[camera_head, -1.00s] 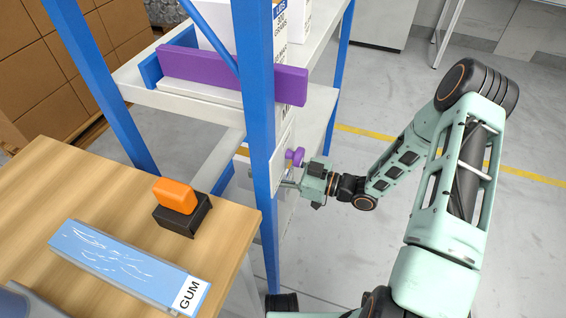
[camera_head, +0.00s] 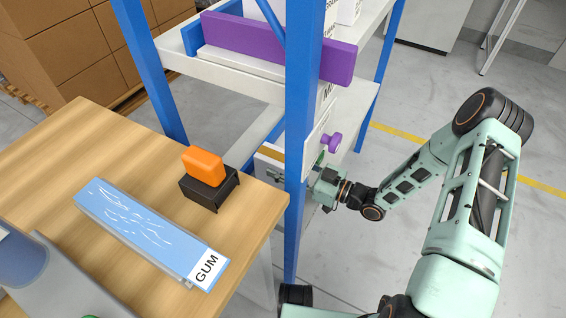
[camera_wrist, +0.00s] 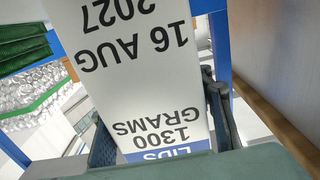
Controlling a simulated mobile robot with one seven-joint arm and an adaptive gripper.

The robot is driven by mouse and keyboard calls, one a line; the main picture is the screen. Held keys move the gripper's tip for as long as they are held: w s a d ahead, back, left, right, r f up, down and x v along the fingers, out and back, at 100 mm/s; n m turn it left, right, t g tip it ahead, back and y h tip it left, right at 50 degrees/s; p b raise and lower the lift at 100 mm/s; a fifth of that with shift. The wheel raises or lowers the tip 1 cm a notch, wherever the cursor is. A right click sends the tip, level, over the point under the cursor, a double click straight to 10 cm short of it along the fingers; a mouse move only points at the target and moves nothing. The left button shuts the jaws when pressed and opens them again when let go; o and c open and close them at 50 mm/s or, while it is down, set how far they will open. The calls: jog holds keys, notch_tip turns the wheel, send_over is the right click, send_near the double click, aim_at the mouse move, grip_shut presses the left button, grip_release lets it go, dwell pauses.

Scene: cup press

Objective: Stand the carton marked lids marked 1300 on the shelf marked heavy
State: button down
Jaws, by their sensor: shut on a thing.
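The white carton (camera_wrist: 150,85) fills the middle of the wrist view. Its print is upside down there and reads LIDS, 1300 GRAMS, 16 AUG 2027. My gripper (camera_wrist: 162,128) is shut on it, one finger on each side. In the head view my gripper (camera_head: 325,187) is low at the rack, beside the front blue post, which hides part of it. A white box face with a brown strip (camera_head: 271,153) shows left of that post; it seems to be the held carton. I see no shelf label reading heavy.
The blue-posted rack has an upper shelf (camera_head: 225,80) with white cartons behind a purple bar (camera_head: 270,48). A white panel with a purple knob (camera_head: 332,142) is near my gripper. A wooden table (camera_head: 60,150) at left holds a GUM box (camera_head: 150,230) and an orange block (camera_head: 203,165).

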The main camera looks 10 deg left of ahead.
jog(key=shift+r, duration=0.1)
jog(key=c, duration=1)
grip_release()
jog(key=shift+o, duration=0.2)
jog(key=p+v, duration=0.1)
jog(key=v, duration=1.1)
jog(key=shift+p, duration=0.4)
